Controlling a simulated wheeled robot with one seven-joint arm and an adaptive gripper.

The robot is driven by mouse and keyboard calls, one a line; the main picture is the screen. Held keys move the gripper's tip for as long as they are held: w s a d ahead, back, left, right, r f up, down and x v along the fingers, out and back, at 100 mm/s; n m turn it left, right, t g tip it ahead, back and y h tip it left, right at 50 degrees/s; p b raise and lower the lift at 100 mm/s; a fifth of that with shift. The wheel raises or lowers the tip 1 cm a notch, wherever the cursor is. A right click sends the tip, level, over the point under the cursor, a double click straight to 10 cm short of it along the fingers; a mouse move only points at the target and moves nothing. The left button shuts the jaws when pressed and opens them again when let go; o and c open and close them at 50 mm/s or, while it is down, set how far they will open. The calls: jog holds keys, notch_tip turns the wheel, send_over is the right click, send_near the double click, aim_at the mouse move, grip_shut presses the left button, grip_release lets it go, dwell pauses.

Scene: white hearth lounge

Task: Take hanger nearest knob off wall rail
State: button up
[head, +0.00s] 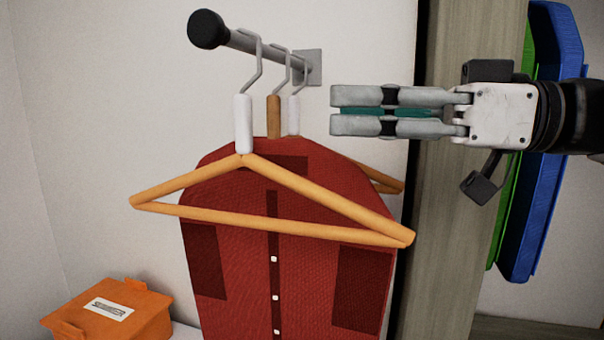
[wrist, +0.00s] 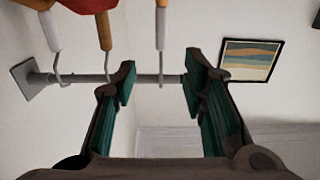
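The wall rail (head: 243,42) sticks out from a square wall plate and ends in a dark round knob (head: 208,29). The hanger nearest the knob (head: 275,239) is bare orange wood with a white neck and grey hook; it hangs on the rail and also shows in the wrist view (wrist: 161,28). Behind it hang a brown-necked hanger (head: 274,117) and another white-necked hanger (head: 294,115). My gripper (head: 333,111) is right of the hangers, apart from them. The wrist view shows its teal-padded fingers (wrist: 157,83) spread and empty. One finger hides the rail's knob end there.
A red garment (head: 240,285) hangs close behind the front hanger. A wooden panel (head: 455,220) stands at right, with blue (head: 545,150) and green pieces beyond it. An orange box (head: 110,315) sits low at left. A framed picture (wrist: 248,60) is on the wall.

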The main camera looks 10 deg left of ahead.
aim_at(250, 107)
jog(key=a, duration=0.2)
jog(key=a+p, duration=0.1)
jog(key=a, duration=0.2)
jog(key=a+p, duration=0.1)
jog(key=a, duration=0.2)
jog(key=shift+w, duration=0.25)
jog(key=a+p, duration=0.2)
jog(key=a, duration=0.3)
jog(key=shift+r+p, duration=0.15)
jog(key=shift+p, duration=0.2)
jog(key=shift+w+a, duration=0.1)
jog(key=shift+w, duration=0.05)
grip_shut()
